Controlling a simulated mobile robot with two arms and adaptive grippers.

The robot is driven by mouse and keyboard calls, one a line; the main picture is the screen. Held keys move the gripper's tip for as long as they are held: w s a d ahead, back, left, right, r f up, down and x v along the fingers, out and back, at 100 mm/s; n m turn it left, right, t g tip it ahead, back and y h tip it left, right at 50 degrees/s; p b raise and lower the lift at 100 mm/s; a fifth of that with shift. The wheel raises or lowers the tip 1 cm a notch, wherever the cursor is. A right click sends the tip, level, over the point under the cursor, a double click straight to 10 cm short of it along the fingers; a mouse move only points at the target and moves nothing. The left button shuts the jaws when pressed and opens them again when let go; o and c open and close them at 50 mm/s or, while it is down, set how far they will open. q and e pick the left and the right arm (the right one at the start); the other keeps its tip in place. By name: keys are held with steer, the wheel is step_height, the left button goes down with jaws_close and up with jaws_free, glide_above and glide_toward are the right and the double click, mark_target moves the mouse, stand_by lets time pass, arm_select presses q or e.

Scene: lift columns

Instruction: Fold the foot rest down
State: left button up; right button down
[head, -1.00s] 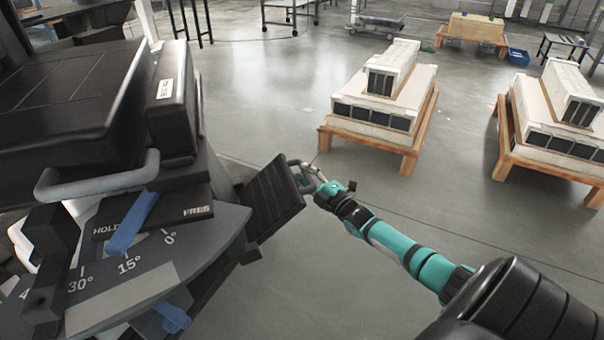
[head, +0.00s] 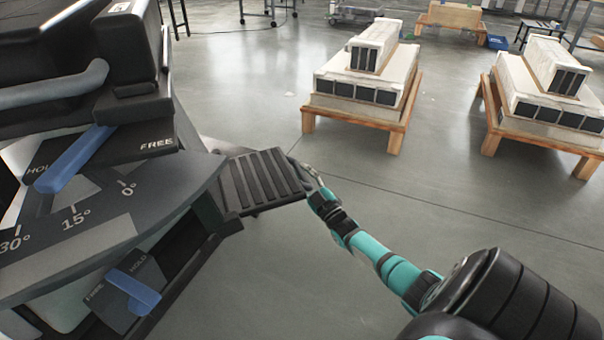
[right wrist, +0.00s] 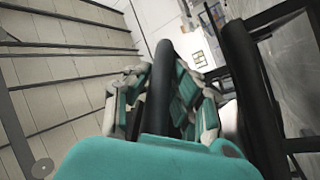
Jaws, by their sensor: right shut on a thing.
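The foot rest (head: 258,180) is a black ribbed plate on the side of a large dark machine. In the head view it sticks out over the floor, close to level. My right gripper (head: 308,176) is at its outer end, partly hidden behind the plate's edge. In the right wrist view the fingers (right wrist: 163,100) are shut around a dark bar (right wrist: 165,70), with a ribbed surface (right wrist: 65,70) to the left. My left gripper is not in view.
The machine has a scale plate (head: 75,215) marked in degrees and blue levers (head: 75,160) with HOLD and FREE labels. Wooden pallets (head: 395,140) with white stacked units stand further off. The floor between is clear.

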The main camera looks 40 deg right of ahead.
stand_by(0.4)
steer(key=c, duration=1.2)
jaws_free()
steer(key=shift+o, duration=0.2)
steer(key=shift+a, duration=0.1)
steer(key=shift+s+a+f, duration=0.1)
steer(key=shift+s+f, duration=0.1)
steer(key=shift+s, duration=0.2)
steer(key=v, duration=1.1)
steer(key=shift+s+f, duration=0.1)
steer(key=shift+f, duration=0.1)
